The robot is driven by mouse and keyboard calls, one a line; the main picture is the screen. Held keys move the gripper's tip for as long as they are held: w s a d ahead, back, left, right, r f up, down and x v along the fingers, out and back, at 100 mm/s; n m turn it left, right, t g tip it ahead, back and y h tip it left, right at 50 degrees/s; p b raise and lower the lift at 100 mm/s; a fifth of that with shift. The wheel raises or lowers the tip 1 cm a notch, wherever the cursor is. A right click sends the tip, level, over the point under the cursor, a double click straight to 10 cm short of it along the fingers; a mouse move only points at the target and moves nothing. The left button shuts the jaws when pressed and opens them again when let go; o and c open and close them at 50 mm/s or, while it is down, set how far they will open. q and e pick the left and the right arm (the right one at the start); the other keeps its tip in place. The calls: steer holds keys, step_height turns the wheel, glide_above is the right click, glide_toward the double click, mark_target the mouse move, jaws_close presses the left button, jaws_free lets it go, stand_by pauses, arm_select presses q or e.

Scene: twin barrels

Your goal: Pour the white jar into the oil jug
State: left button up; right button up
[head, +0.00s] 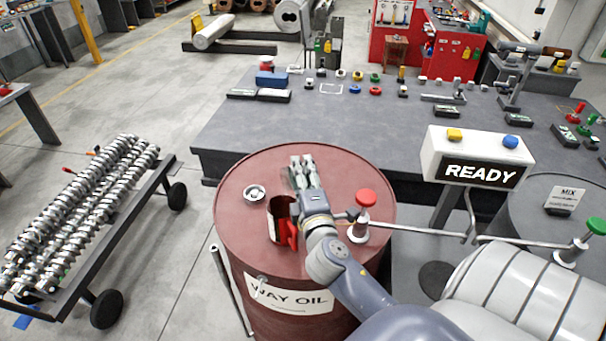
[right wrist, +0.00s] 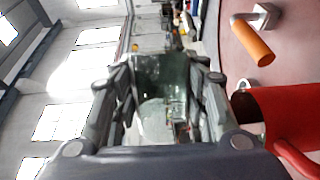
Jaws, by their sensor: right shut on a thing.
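My right gripper (head: 301,168) is above the top of the red barrel (head: 232,205) labelled WAY OIL. It is shut on a clear, greenish glass jar that sits between its fingers (right wrist: 160,95) in the right wrist view. The jar (right wrist: 160,75) looks see-through, with a pale patch low in it; I cannot tell its contents. The dark red oil jug (head: 274,222) with a bright red handle stands on the barrel, just left of my wrist and partly hidden by it. The jug (right wrist: 275,105) also shows at the right of the right wrist view. My left gripper is out of view.
A red-knobbed valve (head: 365,198) stands on the barrel right of my wrist, and a round bung (head: 255,193) lies to the left. A READY sign (head: 480,172) stands to the right. A grey bench (head: 300,125) with small parts is behind. A cart of crankshafts (head: 80,215) is left.

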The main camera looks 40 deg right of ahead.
mark_target(303, 166)
step_height(303, 166, up, 3)
steer(key=m+p, duration=0.2)
steer(key=m, duration=0.1)
steer(key=m+y+p, duration=0.1)
steer(key=m, duration=0.1)
steer(key=shift+f+m+g+p, duration=0.2)
steer(key=shift+m+g+p, duration=0.15)
steer(key=shift+m+g, duration=0.05)
steer(key=shift+r+m, duration=0.1)
steer(key=shift+m, duration=0.4)
steer(key=shift+m+p, duration=0.3)
steer(key=shift+p, duration=0.05)
step_height(303, 166, up, 2)
steer(key=m+y+p, duration=0.1)
steer(key=m+p, duration=0.3)
steer(key=shift+m, duration=0.3)
steer(key=shift+r+m+y+p, duration=0.25)
steer(key=shift+m+y+p, duration=0.15)
steer(key=shift+m+p, duration=0.5)
steer(key=shift+f+m, duration=0.15)
steer(key=shift+m, duration=0.15)
